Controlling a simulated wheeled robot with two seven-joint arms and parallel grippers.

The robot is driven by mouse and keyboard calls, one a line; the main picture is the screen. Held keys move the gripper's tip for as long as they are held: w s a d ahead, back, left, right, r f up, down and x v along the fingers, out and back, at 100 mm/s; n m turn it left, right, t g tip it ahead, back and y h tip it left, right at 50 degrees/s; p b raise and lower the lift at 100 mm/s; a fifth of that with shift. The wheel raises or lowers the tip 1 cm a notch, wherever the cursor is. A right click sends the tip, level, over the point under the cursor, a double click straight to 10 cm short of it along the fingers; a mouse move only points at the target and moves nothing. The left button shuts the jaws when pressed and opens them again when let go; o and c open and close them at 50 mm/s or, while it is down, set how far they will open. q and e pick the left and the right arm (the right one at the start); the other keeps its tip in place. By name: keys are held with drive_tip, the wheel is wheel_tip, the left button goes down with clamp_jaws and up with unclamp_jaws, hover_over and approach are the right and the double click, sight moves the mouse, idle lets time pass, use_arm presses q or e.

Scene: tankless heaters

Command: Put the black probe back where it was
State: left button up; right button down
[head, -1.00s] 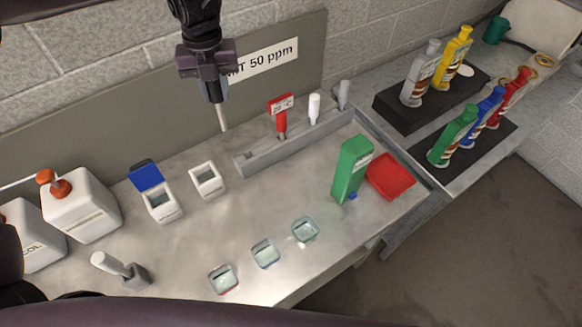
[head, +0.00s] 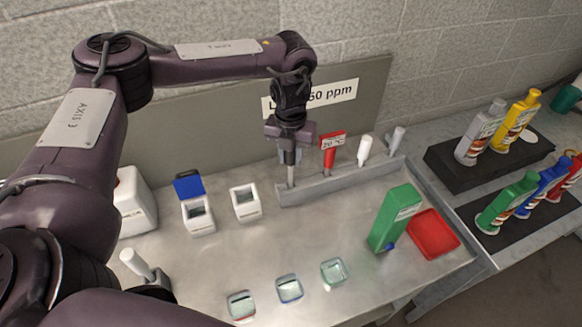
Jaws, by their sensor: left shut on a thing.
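My left gripper (head: 288,142) points down at the back of the bench and is shut on the black probe. The probe's pale grey stem (head: 291,177) shows below the fingers, upright; its dark upper part is mostly hidden by the gripper. The stem's lower end meets the left end of the long grey rack (head: 340,183). I cannot tell whether it sits in a hole or just in front or above. The red thermometer (head: 330,155), a white probe (head: 364,150) and a grey probe (head: 396,140) stand in the rack to the right. My right gripper is not in view.
Two white meters (head: 198,216) (head: 245,203) stand left of the rack. Glass dishes (head: 289,289) line the front. A green bottle (head: 395,218) and red tray (head: 433,235) are at right. A white-handled tool (head: 137,264) stands front left. Mid-bench is clear.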

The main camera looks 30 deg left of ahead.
sight(291, 187)
use_arm(q)
drive_tip(key=shift+f, duration=0.7)
wheel_tip(291, 187, down, 3)
drive_tip(key=shift+f+p, duration=0.15)
drive_tip(key=shift+p, duration=0.45)
drive_tip(key=shift+f, duration=0.15)
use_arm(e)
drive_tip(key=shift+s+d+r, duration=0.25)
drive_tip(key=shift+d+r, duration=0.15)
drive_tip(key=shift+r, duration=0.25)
use_arm(q)
drive_tip(key=shift+f, duration=0.1)
drive_tip(key=shift+f, duration=0.1)
drive_tip(key=o, duration=1)
